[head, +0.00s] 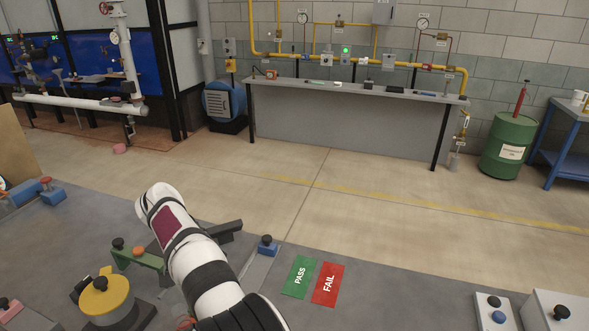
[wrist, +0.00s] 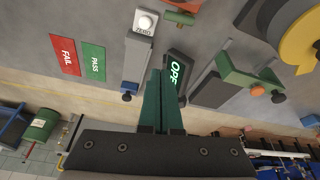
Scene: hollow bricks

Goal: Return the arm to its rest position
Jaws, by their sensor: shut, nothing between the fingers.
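My gripper (wrist: 161,76) shows in the wrist view, its two dark green fingers together with nothing between them. It points over the grey bench. In the head view my white arm with dark bands reaches over the bench from the bottom edge; the fingers cannot be made out there. A dark block with green lettering (wrist: 178,68) appears just right of the fingertips in the wrist view. I cannot tell the height of the fingers above the bench.
Green PASS (head: 298,277) and red FAIL (head: 327,284) plates lie on the bench right of my arm. A yellow round fixture (head: 104,297) and a green fixture (head: 137,259) stand left. A blue-and-black stop (head: 266,246) is close by.

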